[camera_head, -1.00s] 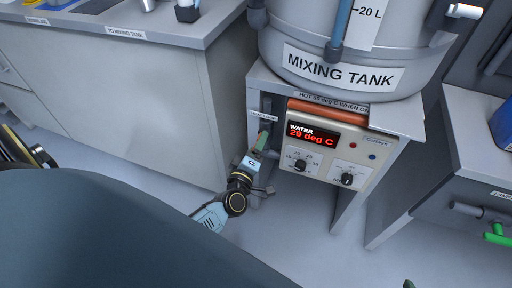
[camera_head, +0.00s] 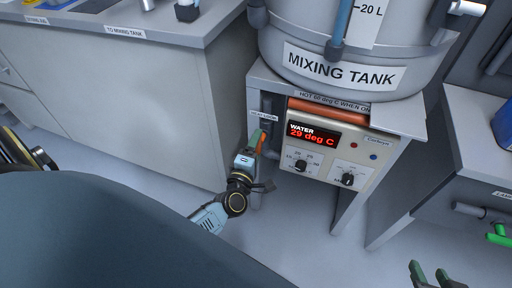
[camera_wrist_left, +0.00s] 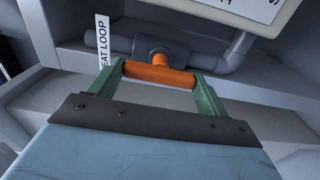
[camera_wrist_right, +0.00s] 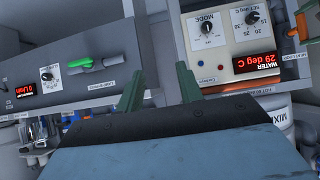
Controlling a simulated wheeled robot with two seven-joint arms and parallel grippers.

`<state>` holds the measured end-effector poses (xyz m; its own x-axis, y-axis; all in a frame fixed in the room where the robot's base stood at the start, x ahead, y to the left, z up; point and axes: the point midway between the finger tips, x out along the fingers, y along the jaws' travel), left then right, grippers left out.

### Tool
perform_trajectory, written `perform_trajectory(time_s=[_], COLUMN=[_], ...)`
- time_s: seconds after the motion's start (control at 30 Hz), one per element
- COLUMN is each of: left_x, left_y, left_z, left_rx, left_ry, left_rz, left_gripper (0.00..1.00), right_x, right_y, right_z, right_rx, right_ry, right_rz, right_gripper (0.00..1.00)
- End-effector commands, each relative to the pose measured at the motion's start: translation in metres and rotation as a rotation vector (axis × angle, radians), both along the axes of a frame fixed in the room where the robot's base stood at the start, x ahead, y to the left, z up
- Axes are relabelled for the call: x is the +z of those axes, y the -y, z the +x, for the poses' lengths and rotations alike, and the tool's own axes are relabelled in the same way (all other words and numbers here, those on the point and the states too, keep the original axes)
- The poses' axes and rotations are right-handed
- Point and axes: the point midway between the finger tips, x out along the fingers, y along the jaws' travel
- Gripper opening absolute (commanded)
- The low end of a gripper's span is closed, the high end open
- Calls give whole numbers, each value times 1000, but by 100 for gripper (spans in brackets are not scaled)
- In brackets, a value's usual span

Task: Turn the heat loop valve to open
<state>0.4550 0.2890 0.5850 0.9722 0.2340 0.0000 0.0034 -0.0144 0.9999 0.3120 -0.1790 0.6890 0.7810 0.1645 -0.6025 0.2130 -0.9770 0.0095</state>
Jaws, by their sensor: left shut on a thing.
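The heat loop valve has an orange bar handle (camera_wrist_left: 160,74) on a short stem from a grey pipe body (camera_wrist_left: 152,47). In the left wrist view the bar runs roughly along the pipe. A "HEAT LOOP" label (camera_wrist_left: 103,45) is beside it; the label (camera_head: 263,115) also shows in the head view above the handle (camera_head: 262,143). My left gripper (camera_head: 257,141) is shut on the handle, with a green finger at each end of the bar. My right gripper (camera_head: 430,274) is open and empty at the lower right, away from the valve.
The heater box (camera_head: 335,155) reads WATER 29 deg C and stands right of the valve, under the mixing tank (camera_head: 345,65). A counter (camera_head: 110,90) stands left. A bench (camera_head: 470,150) with a green-handled valve (camera_head: 498,236) is at the right. Floor between is clear.

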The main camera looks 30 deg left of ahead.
Motion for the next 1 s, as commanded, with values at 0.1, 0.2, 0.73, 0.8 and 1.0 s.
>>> perform_trajectory(time_s=[0.1, 0.2, 0.73, 0.8, 1.0], left_x=[-1, -1, 0, 0, 0], left_y=[1, 1, 2, 3, 12], left_z=[-1, -1, -7, -14, -49], left_rx=[-2, -2, -1, 0, -2], left_ry=[-4, -4, -2, -4, -7], left_rz=[-1, 0, 1, 2, 2], left_gripper=[55, 82, 99, 99, 99], right_x=[0, -1, -6, -10, -29], right_y=[1, 1, 4, 7, 20], right_z=[0, -1, -7, -12, -41], right_rx=[-1, -2, -6, -13, -30], right_ry=[-1, -3, -41, -87, -280], right_rz=[-1, -2, -10, -21, -68], right_gripper=[36, 36, 36, 36, 36])
